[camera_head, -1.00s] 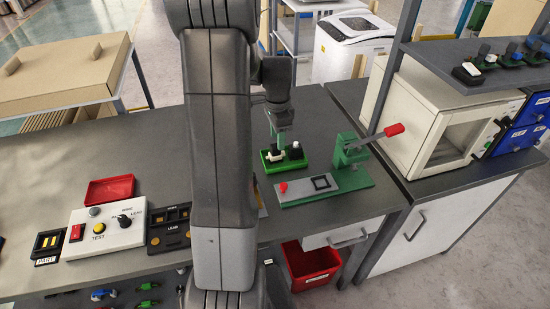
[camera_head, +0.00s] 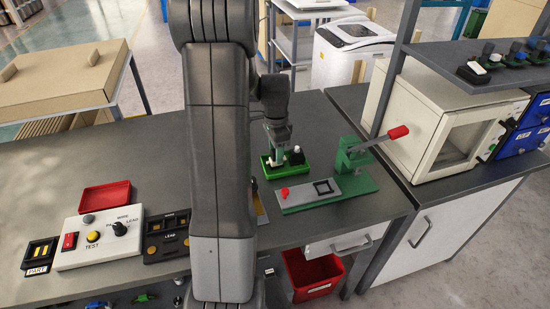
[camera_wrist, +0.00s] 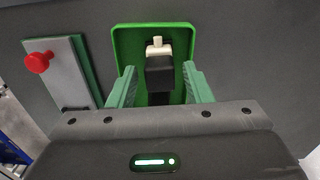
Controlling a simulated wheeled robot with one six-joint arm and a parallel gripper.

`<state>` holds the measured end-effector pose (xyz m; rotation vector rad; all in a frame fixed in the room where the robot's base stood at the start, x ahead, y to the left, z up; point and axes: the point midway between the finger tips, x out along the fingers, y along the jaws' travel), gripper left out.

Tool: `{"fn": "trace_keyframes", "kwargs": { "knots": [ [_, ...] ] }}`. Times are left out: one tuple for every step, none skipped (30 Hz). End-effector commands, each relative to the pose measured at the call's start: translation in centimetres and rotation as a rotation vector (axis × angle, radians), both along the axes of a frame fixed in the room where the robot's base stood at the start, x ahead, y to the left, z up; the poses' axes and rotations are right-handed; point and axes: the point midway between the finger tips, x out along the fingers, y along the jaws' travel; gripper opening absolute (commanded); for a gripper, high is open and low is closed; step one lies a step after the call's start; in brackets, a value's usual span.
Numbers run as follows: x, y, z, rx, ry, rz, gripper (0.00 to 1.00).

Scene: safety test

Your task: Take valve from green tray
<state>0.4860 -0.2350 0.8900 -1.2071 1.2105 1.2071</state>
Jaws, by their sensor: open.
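The green tray (camera_head: 269,175) stands on the dark bench; in the wrist view its rim (camera_wrist: 119,45) surrounds a small valve (camera_wrist: 159,60) with a white part and a black block. The valve shows partly in the head view (camera_head: 297,155). My gripper (camera_wrist: 159,72) is open, with its green fingers on either side of the valve. I see gaps between the fingers and the valve. In the head view my gripper (camera_head: 279,148) is over the tray, and its fingertips are partly hidden. The valve's underside is hidden.
A green press fixture (camera_head: 350,180) with a red-tipped lever stands right of the tray; its red knob (camera_wrist: 38,62) is left in the wrist view. A white control box (camera_head: 98,240) and a red tray (camera_head: 105,197) are at left. A white oven (camera_head: 425,120) stands at right.

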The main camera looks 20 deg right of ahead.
Motion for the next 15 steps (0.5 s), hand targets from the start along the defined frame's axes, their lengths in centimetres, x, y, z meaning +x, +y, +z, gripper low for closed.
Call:
{"fn": "trace_keyframes", "kwargs": {
  "knots": [
    [0.0, 0.0, -0.02, 0.0, 0.0, 0.0, 0.45],
    [0.0, 0.0, -0.02, 0.0, 0.0, 0.0, 0.45],
    [0.0, 0.0, -0.02, 0.0, 0.0, 0.0, 0.4],
    [0.0, 0.0, -0.02, 0.0, 0.0, 0.0, 0.34],
    [0.0, 0.0, -0.02, 0.0, 0.0, 0.0, 0.28],
    [0.0, 0.0, -0.02, 0.0, 0.0, 0.0, 0.2],
    [0.0, 0.0, -0.02, 0.0, 0.0, 0.0, 0.14],
    [0.0, 0.0, -0.02, 0.0, 0.0, 0.0, 0.08],
    [0.0, 0.0, -0.02, 0.0, 0.0, 0.0, 0.03],
    [0.01, 0.0, 0.0, 0.0, 0.0, 0.0, 0.03],
    [0.0, 0.0, 0.01, 0.0, 0.0, 0.0, 0.03],
    [0.01, -0.01, 0.08, 0.0, 0.0, 0.0, 0.03],
    [0.01, -0.01, 0.16, 0.0, 0.0, 0.0, 0.03],
    [0.01, -0.01, 0.28, 0.0, -0.001, 0.0, 0.03],
    [0.01, -0.01, 0.5, 0.0, -0.001, 0.0, 0.03]
  ]
}}
